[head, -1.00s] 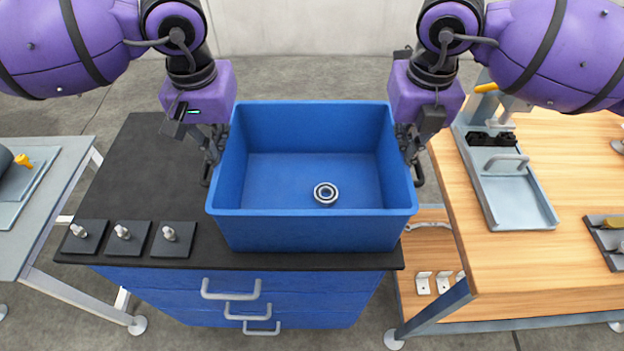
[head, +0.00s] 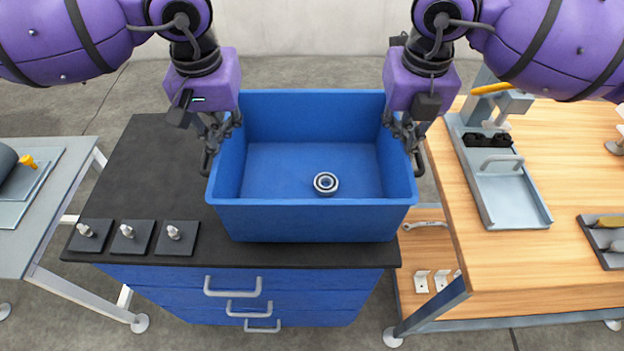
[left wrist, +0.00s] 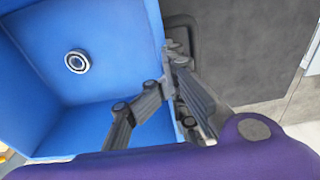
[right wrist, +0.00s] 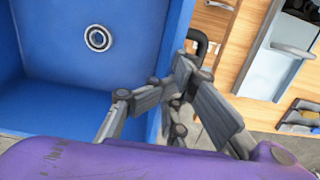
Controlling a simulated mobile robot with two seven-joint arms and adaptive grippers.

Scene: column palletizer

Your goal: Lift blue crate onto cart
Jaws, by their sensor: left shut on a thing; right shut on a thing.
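The blue crate (head: 310,219) is over the right part of the black-topped cart with blue drawers (head: 150,170). It looks level; I cannot tell whether its base touches the top. My left gripper (head: 212,143) is shut on the crate's left side by the dark handle; its fingers also show at the wall in the left wrist view (left wrist: 172,72). My right gripper (head: 408,143) is shut on the right side the same way, also seen in the right wrist view (right wrist: 172,82). The exact finger contact is partly hidden. A ring-shaped bearing (head: 326,183) lies on the crate's floor.
Several small dark plates with metal knobs (head: 128,236) sit at the cart top's front left. A wooden workbench (head: 510,260) with a grey tray (head: 505,190) stands close on the right. A grey table (head: 40,240) stands left. The cart top's left and back are clear.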

